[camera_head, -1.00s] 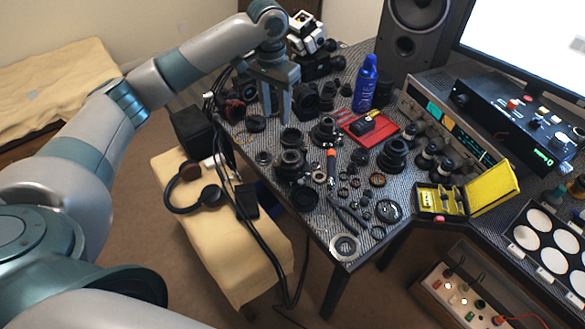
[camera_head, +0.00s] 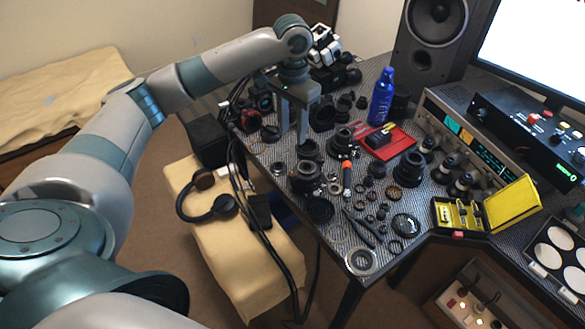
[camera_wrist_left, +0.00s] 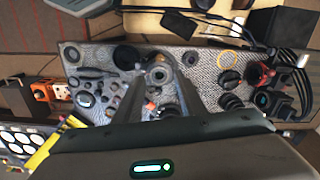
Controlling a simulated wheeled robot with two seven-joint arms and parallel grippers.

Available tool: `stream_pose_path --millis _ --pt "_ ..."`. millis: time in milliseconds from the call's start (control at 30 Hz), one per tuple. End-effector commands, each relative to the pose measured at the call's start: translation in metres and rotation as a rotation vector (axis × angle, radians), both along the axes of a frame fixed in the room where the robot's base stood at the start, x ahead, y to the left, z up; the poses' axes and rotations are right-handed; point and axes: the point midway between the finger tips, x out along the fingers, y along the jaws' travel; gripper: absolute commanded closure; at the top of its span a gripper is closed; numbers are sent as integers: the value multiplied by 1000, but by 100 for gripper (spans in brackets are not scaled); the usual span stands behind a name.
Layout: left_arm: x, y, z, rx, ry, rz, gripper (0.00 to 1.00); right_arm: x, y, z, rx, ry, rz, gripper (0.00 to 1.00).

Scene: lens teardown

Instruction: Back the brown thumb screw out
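My left gripper (camera_head: 293,138) hangs fingers-down over the far left part of the lens table. Its two fingers are apart with nothing between them. In the left wrist view the open fingers (camera_wrist_left: 157,100) frame a dark lens part (camera_wrist_left: 158,72) with a round opening, lying below them on the table. Dark lens bodies (camera_head: 306,177) stand in front of the gripper in the head view. My right gripper is not in view.
The table is crowded with lens parts and rings. An orange-handled tool (camera_head: 347,176), red tray (camera_head: 399,146), blue spray can (camera_head: 381,97) and open yellow case (camera_head: 512,203) stand to the right. Headphones (camera_head: 222,207) lie on a cream-covered bench (camera_head: 235,265) at the left.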

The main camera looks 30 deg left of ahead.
Motion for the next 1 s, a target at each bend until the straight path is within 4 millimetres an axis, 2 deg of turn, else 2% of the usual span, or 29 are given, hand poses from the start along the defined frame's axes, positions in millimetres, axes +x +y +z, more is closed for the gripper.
stream_pose_path --millis 200,700,833,1000 --pt "-1 1 -32 1 5 0 63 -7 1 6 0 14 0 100" --pt "-1 0 -121 2 3 1 63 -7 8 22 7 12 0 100" --pt "-1 0 -139 1 3 0 63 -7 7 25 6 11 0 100" --pt "0 1 -153 2 0 0 63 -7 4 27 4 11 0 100"
